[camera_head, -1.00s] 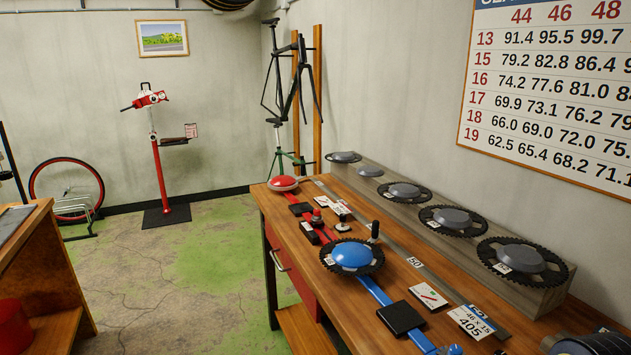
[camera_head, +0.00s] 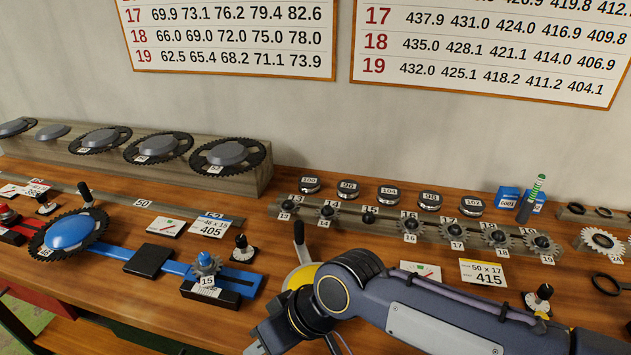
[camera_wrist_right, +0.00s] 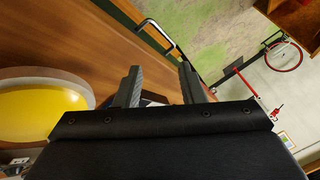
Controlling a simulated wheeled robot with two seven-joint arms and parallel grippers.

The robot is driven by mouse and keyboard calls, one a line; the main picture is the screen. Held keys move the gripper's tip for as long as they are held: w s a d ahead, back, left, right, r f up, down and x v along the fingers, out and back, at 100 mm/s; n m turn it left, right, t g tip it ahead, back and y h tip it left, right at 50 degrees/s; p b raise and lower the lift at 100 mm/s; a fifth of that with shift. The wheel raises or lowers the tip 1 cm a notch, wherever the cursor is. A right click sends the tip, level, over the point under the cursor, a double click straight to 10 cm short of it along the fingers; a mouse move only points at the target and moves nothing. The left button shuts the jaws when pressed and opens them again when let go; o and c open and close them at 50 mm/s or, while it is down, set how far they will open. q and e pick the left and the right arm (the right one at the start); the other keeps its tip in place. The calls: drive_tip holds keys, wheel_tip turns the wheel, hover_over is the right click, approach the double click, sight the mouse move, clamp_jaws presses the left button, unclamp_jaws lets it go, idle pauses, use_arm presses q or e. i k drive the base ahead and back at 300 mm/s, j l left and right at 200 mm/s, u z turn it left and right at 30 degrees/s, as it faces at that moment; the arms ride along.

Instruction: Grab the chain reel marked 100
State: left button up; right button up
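The chain reel marked 100 (camera_head: 309,186) is a small dark round can with a pale label. It stands at the left end of a row of similar reels behind the sprocket rail. My right arm comes in from the right across the front of the bench. My right gripper (camera_wrist_right: 158,84) is open, with its two fingers apart and nothing between them. In the head view only part of it shows near the bottom edge, well in front of and left of the reel. My left gripper is not in view.
Other reels (camera_head: 347,189) stand close to the right of it. A wooden rail (camera_head: 385,228) with numbered sprockets runs in front. A yellow disc (camera_wrist_right: 40,112) with a pale rim lies beside my right gripper. A raised shelf with chainrings (camera_head: 228,157) stands at left.

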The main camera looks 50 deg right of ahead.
sight(309, 184)
drive_tip(key=z, duration=0.4)
drive_tip(key=l+z, duration=0.1)
drive_tip(key=z, duration=0.7)
drive_tip(key=l+z, duration=0.1)
drive_tip(key=z, duration=0.3)
drive_tip(key=i+j, duration=0.05)
